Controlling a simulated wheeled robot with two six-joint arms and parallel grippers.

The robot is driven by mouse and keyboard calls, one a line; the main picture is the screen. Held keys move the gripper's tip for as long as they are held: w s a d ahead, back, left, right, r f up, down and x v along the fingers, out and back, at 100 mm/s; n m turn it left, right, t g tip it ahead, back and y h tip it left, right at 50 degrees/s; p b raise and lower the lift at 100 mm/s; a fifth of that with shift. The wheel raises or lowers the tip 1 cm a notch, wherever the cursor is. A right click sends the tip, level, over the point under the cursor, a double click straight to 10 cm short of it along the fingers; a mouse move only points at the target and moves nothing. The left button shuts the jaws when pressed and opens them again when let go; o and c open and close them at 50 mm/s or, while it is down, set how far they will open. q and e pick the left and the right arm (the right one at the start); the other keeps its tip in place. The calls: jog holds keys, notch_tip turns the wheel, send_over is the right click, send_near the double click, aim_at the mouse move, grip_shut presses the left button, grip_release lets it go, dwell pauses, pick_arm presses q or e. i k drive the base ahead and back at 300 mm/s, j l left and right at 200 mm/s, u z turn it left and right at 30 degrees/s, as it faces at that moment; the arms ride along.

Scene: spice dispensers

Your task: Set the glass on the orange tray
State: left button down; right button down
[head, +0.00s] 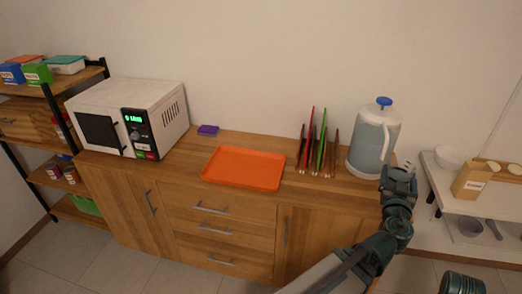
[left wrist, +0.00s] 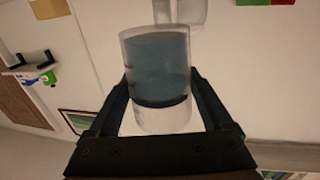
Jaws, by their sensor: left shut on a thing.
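The orange tray (head: 243,168) lies flat and empty in the middle of the wooden counter. My left gripper (head: 400,170) is at the counter's right end, beside the lower right of the pitcher. In the left wrist view its two fingers (left wrist: 162,112) are closed around a clear glass (left wrist: 160,120). Blue-grey shows in most of the glass; I cannot tell whether it is liquid inside or something seen through it. In the head view the glass is mostly hidden by the gripper. My right gripper is out of view.
A white microwave (head: 160,105) and a purple sponge (head: 208,130) are to the left. A white shelf (head: 470,200) is at right.

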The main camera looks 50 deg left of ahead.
aim_at(246, 169)
jog(key=k+j, duration=0.2)
jog(key=j, duration=0.2)
jog(key=k+j, duration=0.2)
jog(key=j, duration=0.25)
jog(key=k+j, duration=0.2)
jog(key=j, duration=0.2)
jog(key=k+j, duration=0.2)
jog(key=j, duration=0.2)
jog(key=k+j, duration=0.2)
jog(key=j, duration=0.2)
jog(key=k+j, duration=0.25)
jog(key=j, duration=0.2)
jog(key=k+j, duration=0.2)
jog(key=j, duration=0.2)
